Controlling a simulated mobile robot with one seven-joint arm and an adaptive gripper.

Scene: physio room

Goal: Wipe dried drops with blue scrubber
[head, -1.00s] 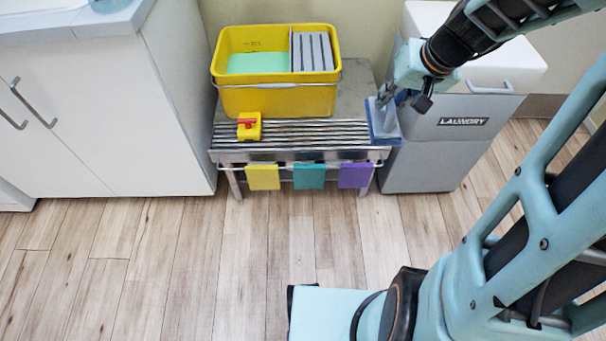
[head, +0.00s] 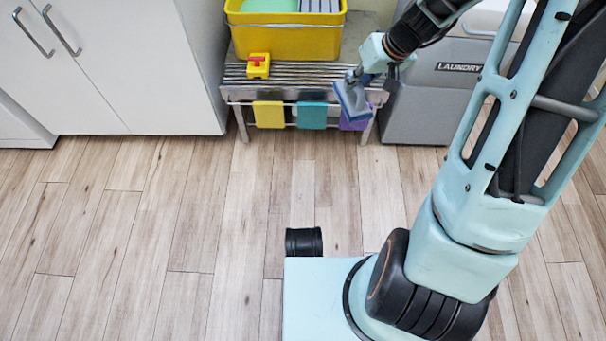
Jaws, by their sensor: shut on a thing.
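My gripper (head: 361,73) is shut on the blue scrubber (head: 352,100), a flat pad with a grey-blue upper part. It holds the scrubber tilted in front of the right end of the metal bench (head: 236,95), partly covering the purple cloth (head: 354,124). I cannot tell whether the scrubber touches the bench's edge. No dried drops can be made out in this view.
A yellow bucket (head: 285,38) and a small yellow block with a red part (head: 258,66) stand on the bench. Yellow (head: 269,115) and teal (head: 312,116) cloths hang in front. A grey laundry bin (head: 420,105) stands right, white cabinets (head: 90,70) left. The wooden floor (head: 190,220) is clear.

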